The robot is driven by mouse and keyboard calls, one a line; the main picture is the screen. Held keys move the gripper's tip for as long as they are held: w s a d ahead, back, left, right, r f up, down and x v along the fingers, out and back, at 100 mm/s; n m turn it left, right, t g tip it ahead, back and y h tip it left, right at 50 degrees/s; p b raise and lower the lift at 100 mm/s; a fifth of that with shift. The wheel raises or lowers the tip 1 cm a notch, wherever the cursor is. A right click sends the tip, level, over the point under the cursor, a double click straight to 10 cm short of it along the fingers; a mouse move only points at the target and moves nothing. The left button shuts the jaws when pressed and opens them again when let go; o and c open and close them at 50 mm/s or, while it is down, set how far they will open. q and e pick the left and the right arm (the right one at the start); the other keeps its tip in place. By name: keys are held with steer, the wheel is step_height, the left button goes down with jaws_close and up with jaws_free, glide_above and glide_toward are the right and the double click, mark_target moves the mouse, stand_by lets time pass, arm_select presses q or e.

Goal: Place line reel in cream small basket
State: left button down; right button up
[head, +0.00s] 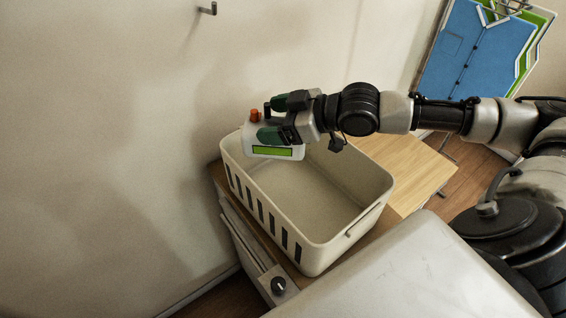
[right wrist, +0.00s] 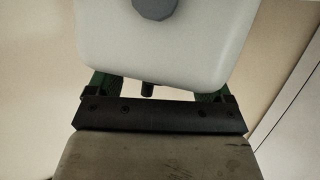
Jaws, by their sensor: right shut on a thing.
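A cream basket (head: 325,247) with dark side slots stands on a wooden surface; its inside looks empty where I can see it. My right gripper (head: 268,119) is shut on a white device with a green display panel and an orange-red knob, which I take as the line reel (head: 284,153). The reel is held over the far left end of the basket, near its rim. In the right wrist view the reel (right wrist: 170,60) shows as a white rounded body with a grey disc, between the green fingers. My left gripper is not in view.
A wooden tabletop (head: 400,165) lies behind and right of the basket. A pale surface (head: 410,275) fills the front right. A wall rises at the left with a small hook (head: 209,9).

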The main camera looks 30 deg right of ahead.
step_height(320, 180, down, 14)
steer(key=shift+p, duration=0.4)
steer(key=shift+f, duration=0.1)
steer(key=shift+f+b, duration=0.3)
steer(key=shift+f, duration=0.2)
steer(key=o, duration=1.6)
steer(key=v, duration=0.4)
steer(key=r+v, duration=0.1)
steer(key=v, duration=0.2)
steer(key=shift+s+d+r, duration=0.1)
steer(key=shift+s+r, duration=0.05)
steer(key=shift+r, duration=0.1)
